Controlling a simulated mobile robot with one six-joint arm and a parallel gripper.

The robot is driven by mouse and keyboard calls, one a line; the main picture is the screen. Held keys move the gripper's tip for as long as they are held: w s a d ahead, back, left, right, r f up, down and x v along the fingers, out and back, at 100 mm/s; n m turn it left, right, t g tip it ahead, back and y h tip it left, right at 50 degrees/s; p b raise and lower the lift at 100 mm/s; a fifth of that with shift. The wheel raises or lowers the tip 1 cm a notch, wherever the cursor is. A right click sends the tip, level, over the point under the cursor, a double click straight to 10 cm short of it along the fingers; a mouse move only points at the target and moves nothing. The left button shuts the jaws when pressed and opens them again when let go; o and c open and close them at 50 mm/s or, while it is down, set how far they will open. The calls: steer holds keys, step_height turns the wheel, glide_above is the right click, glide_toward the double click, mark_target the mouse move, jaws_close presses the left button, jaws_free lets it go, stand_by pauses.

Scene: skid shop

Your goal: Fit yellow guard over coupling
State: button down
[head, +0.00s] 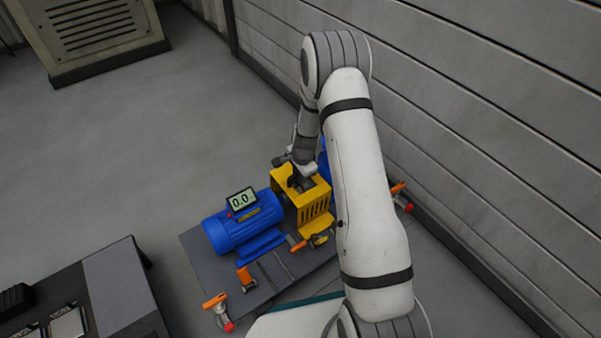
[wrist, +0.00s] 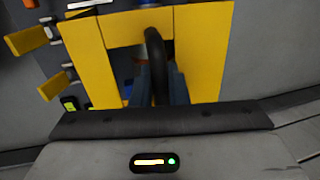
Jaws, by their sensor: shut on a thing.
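The yellow guard (head: 317,208) is a slotted box with a black handle on top, standing upright beside the blue motor (head: 238,228) on the grey skid plate. My gripper (head: 298,181) is above the guard and shut on its handle. In the wrist view the black handle (wrist: 154,50) runs between the dark fingers of my gripper (wrist: 159,78), with the yellow guard (wrist: 203,45) behind them. The coupling is hidden. I cannot tell whether the guard rests fully on the skid.
Orange-handled fittings (head: 215,302) stand at the skid's corners, with more beside the guard's foot. A display (head: 242,200) reading 0.0 sits on the motor. My arm hides part of a blue unit behind the guard.

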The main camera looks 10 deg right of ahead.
steer(key=shift+f, duration=0.1)
stand_by(0.3)
steer(key=c, duration=0.9)
jaws_free()
steer(key=shift+s, duration=0.1)
steer(key=shift+o, duration=0.2)
step_height(320, 180, up, 8)
steer(key=p, duration=0.6)
steer(key=shift+p, duration=0.3)
